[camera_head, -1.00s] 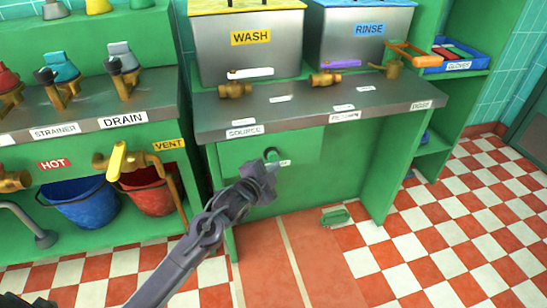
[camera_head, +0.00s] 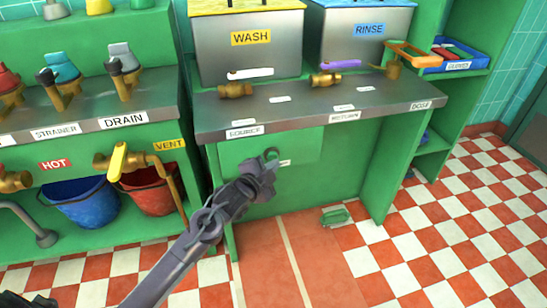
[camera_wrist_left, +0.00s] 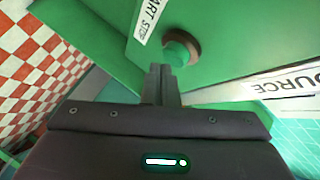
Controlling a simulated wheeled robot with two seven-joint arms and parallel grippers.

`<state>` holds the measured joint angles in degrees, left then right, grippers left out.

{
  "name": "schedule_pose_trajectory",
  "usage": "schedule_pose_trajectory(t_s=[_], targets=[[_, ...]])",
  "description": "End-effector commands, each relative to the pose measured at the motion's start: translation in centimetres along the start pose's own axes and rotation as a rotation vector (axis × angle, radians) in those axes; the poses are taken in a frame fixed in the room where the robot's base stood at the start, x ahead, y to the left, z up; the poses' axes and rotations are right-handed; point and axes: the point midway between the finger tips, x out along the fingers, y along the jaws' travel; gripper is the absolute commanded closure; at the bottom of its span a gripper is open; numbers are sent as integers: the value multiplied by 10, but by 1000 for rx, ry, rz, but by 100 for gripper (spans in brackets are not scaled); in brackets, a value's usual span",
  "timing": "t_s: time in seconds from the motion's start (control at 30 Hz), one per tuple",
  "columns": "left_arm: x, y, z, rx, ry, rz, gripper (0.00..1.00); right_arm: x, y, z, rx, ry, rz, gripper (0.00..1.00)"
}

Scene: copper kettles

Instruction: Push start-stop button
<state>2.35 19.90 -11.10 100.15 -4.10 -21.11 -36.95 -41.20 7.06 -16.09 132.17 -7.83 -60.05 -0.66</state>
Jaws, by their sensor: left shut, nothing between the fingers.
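The start-stop button is a round green button (camera_wrist_left: 177,54) in a dark brownish ring on a green panel. A white label (camera_wrist_left: 147,18) reading "...ART STOP" sits beside it. My left gripper (camera_wrist_left: 160,70) is shut and empty, its tips overlapping the button's lower left edge in the wrist view. I cannot tell whether they touch it. In the head view the left gripper (camera_head: 266,166) is just below and in front of the button (camera_head: 271,153), hiding part of it. My right gripper is not in view.
A grey counter ledge (camera_head: 300,113) with a "SOURCE" label (camera_head: 244,131) overhangs the panel. The brass VENT valve (camera_head: 120,160) and a red bucket (camera_head: 150,190) are to the left. A green object (camera_head: 336,216) lies on the floor. The space under the counter is mostly clear.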

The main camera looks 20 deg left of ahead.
Motion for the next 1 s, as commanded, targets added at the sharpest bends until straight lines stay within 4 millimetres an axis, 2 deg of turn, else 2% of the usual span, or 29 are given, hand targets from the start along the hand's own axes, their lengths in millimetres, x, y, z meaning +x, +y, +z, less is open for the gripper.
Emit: schedule_pose_trajectory(t_s=[0.7, 1.0], targets=[[6, -5, 4, 1, 0, 0, 100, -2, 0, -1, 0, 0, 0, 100], [2, -2, 1, 0, 0, 1, 100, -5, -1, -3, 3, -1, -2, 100]])
